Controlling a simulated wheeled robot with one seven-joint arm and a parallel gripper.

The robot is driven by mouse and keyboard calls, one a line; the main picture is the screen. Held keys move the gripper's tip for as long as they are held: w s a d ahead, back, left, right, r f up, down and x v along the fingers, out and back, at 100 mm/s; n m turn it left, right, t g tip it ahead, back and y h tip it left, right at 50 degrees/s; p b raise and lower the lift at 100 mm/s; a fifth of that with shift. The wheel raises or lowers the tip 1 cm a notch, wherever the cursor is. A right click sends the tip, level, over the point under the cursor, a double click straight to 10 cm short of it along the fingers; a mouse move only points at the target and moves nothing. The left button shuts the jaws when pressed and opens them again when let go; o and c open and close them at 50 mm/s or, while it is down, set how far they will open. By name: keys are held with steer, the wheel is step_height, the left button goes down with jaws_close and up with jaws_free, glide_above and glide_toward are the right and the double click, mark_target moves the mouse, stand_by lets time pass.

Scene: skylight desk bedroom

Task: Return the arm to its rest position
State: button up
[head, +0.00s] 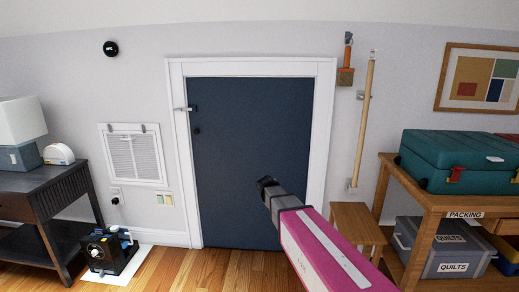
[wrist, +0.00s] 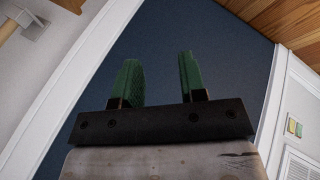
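My arm (head: 325,250) reaches in from the lower right of the head view, magenta with a grey and black far end in front of the dark blue door. My gripper (wrist: 158,65) shows in the wrist view with two green fingers standing apart and nothing between them. The door (head: 245,130) fills the background behind the fingers. In the head view the fingers cannot be made out.
A packing bench (head: 425,200) with a teal case (head: 450,155) stands at right, beside a small wooden stool (head: 356,222). A dark side table (head: 50,190) stands at left, near a black machine (head: 108,252) on the floor. Wooden floor shows in front of the door.

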steer(key=s+d+f+m+g+y, duration=0.1)
steer(key=s+d+f, duration=0.1)
steer(key=s, duration=0.6)
steer(key=s+d+f+m+g+y, duration=0.1)
steer(key=s+d+f+m+g, duration=0.1)
steer(key=s+d, duration=0.3)
steer(key=s+d+f+m+g+y, duration=0.2)
steer(key=s+d+f, duration=0.1)
steer(key=s, duration=0.8)
steer(key=shift+s+d, duration=0.2)
steer(key=shift+d, duration=0.05)
